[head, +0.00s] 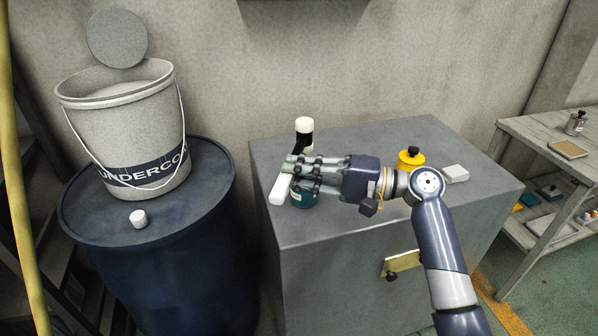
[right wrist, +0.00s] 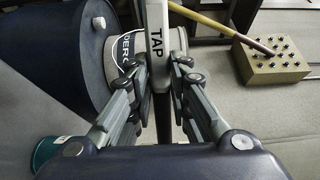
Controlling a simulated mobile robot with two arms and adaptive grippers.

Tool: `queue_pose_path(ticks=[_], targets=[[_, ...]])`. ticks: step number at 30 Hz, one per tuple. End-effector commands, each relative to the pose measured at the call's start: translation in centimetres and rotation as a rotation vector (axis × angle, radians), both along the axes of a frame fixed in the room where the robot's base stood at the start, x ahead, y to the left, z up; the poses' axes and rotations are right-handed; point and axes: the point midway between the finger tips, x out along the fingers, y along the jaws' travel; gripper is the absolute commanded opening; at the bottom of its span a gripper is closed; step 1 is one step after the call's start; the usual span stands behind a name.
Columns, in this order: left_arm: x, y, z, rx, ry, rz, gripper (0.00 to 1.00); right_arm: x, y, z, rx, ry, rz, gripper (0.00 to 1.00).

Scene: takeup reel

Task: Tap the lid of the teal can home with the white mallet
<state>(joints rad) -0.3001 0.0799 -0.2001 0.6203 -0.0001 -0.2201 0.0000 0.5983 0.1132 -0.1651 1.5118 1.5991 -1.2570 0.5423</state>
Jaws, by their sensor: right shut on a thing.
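My right gripper (head: 293,169) reaches in from the right over the grey cabinet top and is shut on the white mallet (head: 280,190). The mallet's white head shows left of the fingers; a black handle part with a white end stands up behind them. In the right wrist view the mallet (right wrist: 157,48), marked TAP, runs upright between the fingers. The teal can (head: 302,198) stands just below and on the near side of the fingers, which cover its top, so I cannot see how its lid sits. The can also shows at the lower left of the right wrist view (right wrist: 45,153).
A yellow pot (head: 411,157) and a pale block (head: 455,174) sit right of my gripper. The cabinet's front right top is clear. Left, a blue drum (head: 165,240) bears a grey bucket (head: 120,115) and a small white piece (head: 138,218). A wooden bench (head: 540,140) stands right.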

Motion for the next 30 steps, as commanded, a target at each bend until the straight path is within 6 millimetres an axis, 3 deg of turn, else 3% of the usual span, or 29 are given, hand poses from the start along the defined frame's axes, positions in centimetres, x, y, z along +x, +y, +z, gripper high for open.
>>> queue_pose_path(ticks=[4, 9, 22, 30], targets=[[0.0, 0.0, -0.7, 0.0, 0.0, 0.0, 0.4, 0.0, 0.0, -0.7, 0.002, -0.002, 0.0, 0.0], [0.0, 0.0, -3.3, 0.0, 0.0, 0.0, 0.4, 0.0, 0.0, -4.0, 0.002, -0.001, 0.0, 0.0], [-0.1, 0.0, -0.9, 0.0, 0.002, 0.0, 0.4, 0.0, 0.0, -1.0, 0.002, -0.004, 0.0, 0.0], [0.0, 0.0, -1.0, 0.0, 0.0, 0.0, 0.4, 0.0, 0.0, -1.1, 0.002, -0.003, 0.0, 0.0]])
